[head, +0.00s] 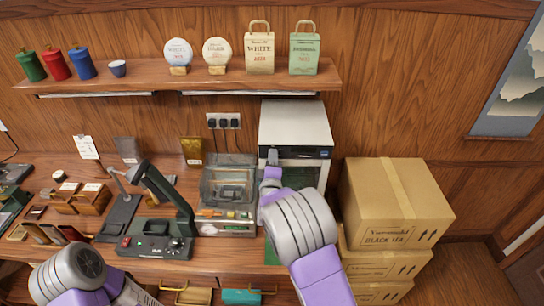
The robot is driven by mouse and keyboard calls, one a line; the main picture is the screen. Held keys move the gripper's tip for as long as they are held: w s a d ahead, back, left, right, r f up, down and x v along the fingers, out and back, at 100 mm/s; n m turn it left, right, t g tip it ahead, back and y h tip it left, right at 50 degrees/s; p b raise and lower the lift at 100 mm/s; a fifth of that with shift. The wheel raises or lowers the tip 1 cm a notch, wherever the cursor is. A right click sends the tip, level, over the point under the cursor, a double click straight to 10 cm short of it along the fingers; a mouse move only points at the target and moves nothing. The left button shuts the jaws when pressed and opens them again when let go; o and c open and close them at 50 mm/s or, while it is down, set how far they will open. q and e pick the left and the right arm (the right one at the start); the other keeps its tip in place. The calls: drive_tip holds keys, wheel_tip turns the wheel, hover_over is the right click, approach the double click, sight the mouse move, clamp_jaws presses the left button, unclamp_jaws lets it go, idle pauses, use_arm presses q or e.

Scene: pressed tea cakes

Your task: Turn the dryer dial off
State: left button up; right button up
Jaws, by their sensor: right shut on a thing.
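The dryer (295,122) is a white box-shaped cabinet with a dark front strip and a small lit display, standing at the back right of the table. My right gripper (272,157) is at the left end of that front strip, shut on what seems to be the dryer dial. The dial itself is hidden behind the gripper, so its setting cannot be read. My right arm covers part of the dryer's glass front. My left arm shows at the lower left, but its gripper is out of view.
A clear-lidded machine (228,185) stands just left of the dryer. A black sealer (157,245) with its own knob is at the front. Stacked cartons (395,205) stand close on the right. A shelf (200,82) with jars and tea bags runs above.

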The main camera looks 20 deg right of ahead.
drive_tip(key=shift+n+p, duration=0.4)
drive_tip(key=shift+n, duration=0.4)
drive_tip(key=o, duration=1)
drive_tip(key=shift+o, duration=0.2)
drive_tip(key=shift+s, duration=0.1)
drive_tip(key=v, duration=0.7)
drive_tip(key=shift+s, duration=0.2)
drive_tip(key=shift+a, duration=0.1)
